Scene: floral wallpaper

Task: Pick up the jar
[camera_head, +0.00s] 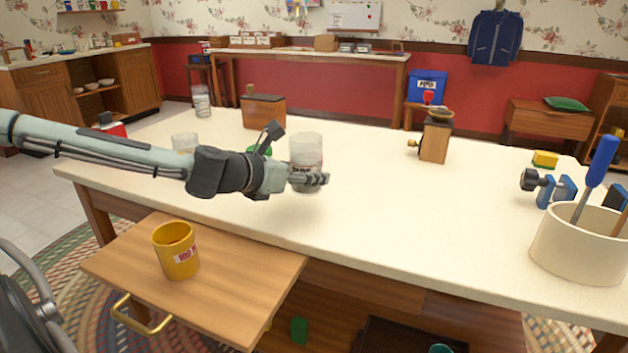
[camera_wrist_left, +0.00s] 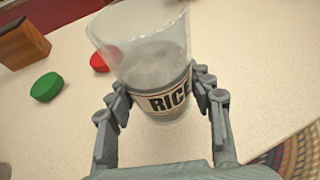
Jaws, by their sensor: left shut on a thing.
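A clear jar (camera_head: 306,152) with a label is held by my left gripper (camera_head: 312,179) above the white table (camera_head: 400,215). In the left wrist view the jar (camera_wrist_left: 150,60) is labelled RICE and has greyish contents. The fingers of my left gripper (camera_wrist_left: 160,105) close around it from both sides. The jar looks roughly upright in the head view, and its top is open. I cannot tell exactly how far its base is from the table. My right gripper does not show.
Another glass (camera_head: 185,143) stands behind my left arm. A clear jar (camera_head: 201,100), a wooden box (camera_head: 263,111) and a grinder (camera_head: 435,138) stand farther back. A cream crock (camera_head: 580,245) is at right. A yellow mug (camera_head: 176,250) sits on a lower wooden surface. The table's middle is clear.

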